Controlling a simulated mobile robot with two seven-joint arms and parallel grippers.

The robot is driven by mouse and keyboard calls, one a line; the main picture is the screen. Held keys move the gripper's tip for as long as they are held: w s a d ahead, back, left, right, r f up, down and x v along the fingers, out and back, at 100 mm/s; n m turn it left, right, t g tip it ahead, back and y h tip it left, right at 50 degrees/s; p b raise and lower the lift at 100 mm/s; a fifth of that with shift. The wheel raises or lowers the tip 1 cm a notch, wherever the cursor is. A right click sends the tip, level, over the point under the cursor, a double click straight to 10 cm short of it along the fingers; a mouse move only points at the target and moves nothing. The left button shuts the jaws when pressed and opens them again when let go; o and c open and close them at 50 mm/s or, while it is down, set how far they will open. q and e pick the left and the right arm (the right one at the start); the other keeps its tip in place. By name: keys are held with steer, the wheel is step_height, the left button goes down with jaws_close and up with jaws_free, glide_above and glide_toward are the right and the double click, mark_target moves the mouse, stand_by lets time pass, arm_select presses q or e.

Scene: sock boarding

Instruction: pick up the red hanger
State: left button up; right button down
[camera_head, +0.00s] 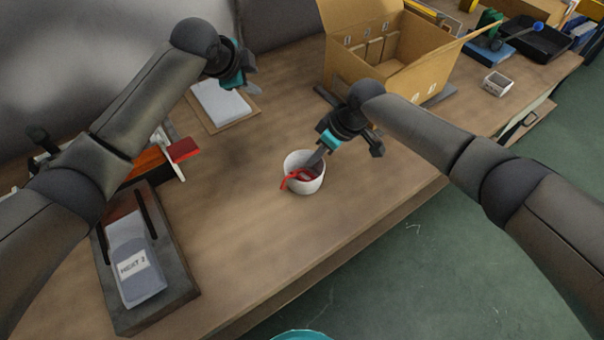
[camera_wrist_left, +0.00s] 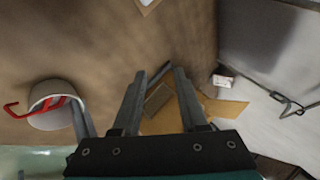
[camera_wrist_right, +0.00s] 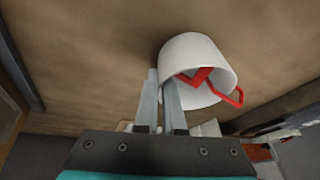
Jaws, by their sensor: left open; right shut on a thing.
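The red hanger (camera_head: 286,182) sits in a white cup (camera_head: 309,186), with one end hooked out over the rim. The hanger also shows in the right wrist view (camera_wrist_right: 236,98), where its bent part lies inside the cup (camera_wrist_right: 196,47). My right gripper (camera_head: 318,156) is at the cup's rim, with one finger inside and one outside, shut on the cup wall. Its fingers look apart from the hanger. My left gripper (camera_head: 246,82) is open and empty, above the back of the table near a white pad. The hanger's lower part is hidden in the cup.
An open cardboard box (camera_head: 431,75) stands behind my right gripper. A dark board with a grey sock-like item marked "NEXT 2" (camera_head: 134,271) lies at the front left. A small white box (camera_head: 497,83) is at right. The table (camera_head: 255,235) in front of the cup is clear.

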arm_select(q)
steer(key=w+d+r+m+t+h, duration=0.1)
steer(key=w+r+m+t, duration=0.1)
steer(key=r+t, duration=0.45)
steer(key=w+d+r+m+t+h, duration=0.1)
steer(key=w+r+t, duration=0.15)
steer(key=r, duration=0.75)
steer(key=s+d+r+m+g+h, duration=0.2)
steer(key=s+d+m+g+h, duration=0.1)
steer(key=s+d+m+h, duration=0.35)
steer(key=s+d+r+m+g+h, duration=0.2)
steer(key=s+d+m+h, duration=0.35)
steer(key=m, duration=0.25)
steer(key=s+d+f+m+g, duration=0.2)
steer(key=s+f+m+g, duration=0.2)
steer(key=g, duration=0.1)
steer(key=m+g+y, duration=0.4)
steer(key=m+y, duration=0.1)
steer(key=y, duration=0.7)
glide_toward(285, 187)
steer(key=shift+n+y, duration=0.25)
steer(key=shift+y, duration=0.05)
steer(key=x, duration=0.5)
steer(key=shift+s+d+f, duration=0.1)
steer(key=shift+d, duration=0.15)
steer(key=shift+w+x, duration=0.2)
steer(key=shift+x, duration=2.45)
